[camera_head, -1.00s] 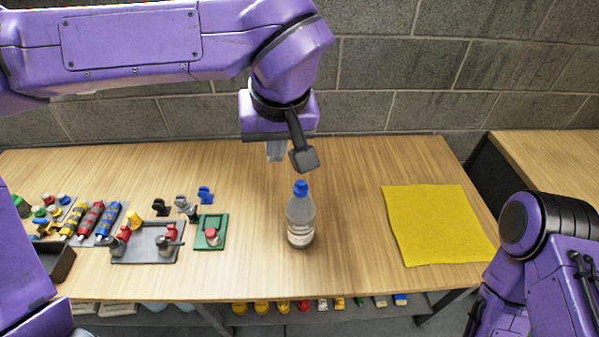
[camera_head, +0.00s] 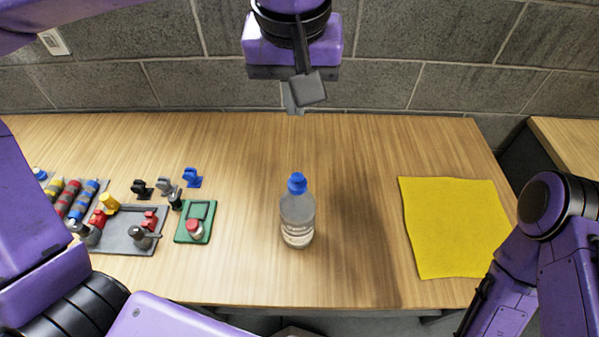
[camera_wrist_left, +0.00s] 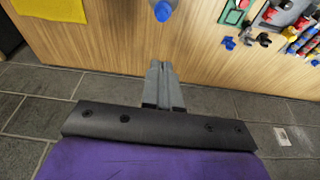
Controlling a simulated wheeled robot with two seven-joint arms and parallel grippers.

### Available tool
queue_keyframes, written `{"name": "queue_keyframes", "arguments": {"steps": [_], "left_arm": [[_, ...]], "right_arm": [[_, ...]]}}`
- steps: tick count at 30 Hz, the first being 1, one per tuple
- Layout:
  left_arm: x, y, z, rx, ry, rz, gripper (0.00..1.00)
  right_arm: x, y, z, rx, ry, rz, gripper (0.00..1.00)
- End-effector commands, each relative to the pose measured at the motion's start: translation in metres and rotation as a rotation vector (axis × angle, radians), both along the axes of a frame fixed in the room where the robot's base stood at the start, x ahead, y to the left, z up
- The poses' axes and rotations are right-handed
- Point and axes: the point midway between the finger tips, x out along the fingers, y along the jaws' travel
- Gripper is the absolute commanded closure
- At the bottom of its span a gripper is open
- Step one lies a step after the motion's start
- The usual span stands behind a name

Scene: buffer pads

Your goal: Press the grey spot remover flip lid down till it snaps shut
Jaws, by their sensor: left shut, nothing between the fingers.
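The spot remover is a greyish, see-through bottle (camera_head: 297,215) with a pale label and a blue cap (camera_head: 297,183). It stands upright in the middle of the table. The cap is small, and I cannot tell whether its flip lid is fully down. My left gripper (camera_head: 293,108) is shut and empty, up and behind the bottle, clearly apart from the cap. In the left wrist view its closed fingers (camera_wrist_left: 160,68) point toward the table, with the blue cap (camera_wrist_left: 163,12) beyond them at the top edge. My right arm is at the right; its gripper is out of view.
A yellow cloth (camera_head: 455,230) lies on the right of the wooden table (camera_head: 350,150). On the left are a green pad (camera_head: 183,236) with a red-topped part, a grey tray (camera_head: 120,246), small blue and dark clips, and striped tubes. The table around the bottle is clear. A block wall stands behind.

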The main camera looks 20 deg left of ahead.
Motion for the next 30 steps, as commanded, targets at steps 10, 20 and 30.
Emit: {"name": "queue_keyframes", "arguments": {"steps": [10,20,30], "left_arm": [[0.003,0.002,-0.038,0.000,0.001,0.004,1.00],[0.018,0.005,-0.104,0.000,0.005,-0.001,1.00],[0.007,0.002,-0.153,0.000,0.001,-0.001,1.00]], "right_arm": [[0.000,0.000,-0.028,0.000,0.000,0.000,0.57],[0.000,0.000,-0.027,0.000,0.000,0.000,0.57],[0.000,0.000,-0.024,0.000,0.000,0.000,0.57]]}}
